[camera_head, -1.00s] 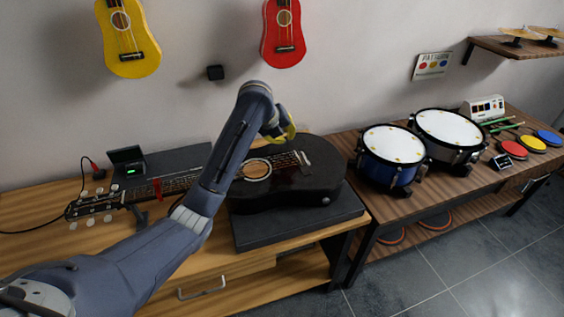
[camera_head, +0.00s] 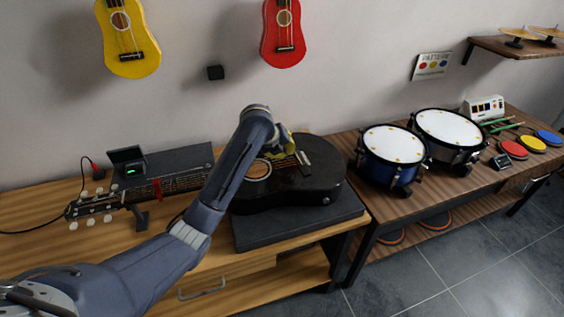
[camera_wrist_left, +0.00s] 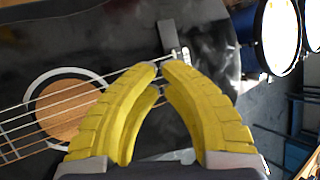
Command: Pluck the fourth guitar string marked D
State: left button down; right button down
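A black acoustic guitar (camera_head: 310,180) lies on its back, its sound hole and strings facing up. My left gripper (camera_head: 292,153) is low over the guitar body, between the sound hole and the bridge. In the left wrist view, its yellow fingertips (camera_wrist_left: 161,68) nearly meet at the strings (camera_wrist_left: 105,93), close to the bridge (camera_wrist_left: 176,42). The fingers look shut, with nothing clearly held. The sound hole (camera_wrist_left: 68,104) is left of the fingers. I cannot tell which string is nearest or whether the tips touch one. The D mark is not readable. My right gripper is not in view.
The guitar rests on a dark flat stand (camera_head: 300,225) on a wooden table. Drums (camera_head: 393,158) stand on a table to the right. Ukuleles (camera_head: 128,45) hang on the wall.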

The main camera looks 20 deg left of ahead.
pick_arm(q)
jog(key=shift+f, duration=0.15)
dwell(1.3)
jog(key=shift+f, duration=0.3)
jog(key=shift+f, duration=0.3)
dwell(0.7)
jog(key=shift+r, duration=0.75)
jog(key=shift+r, duration=2.5)
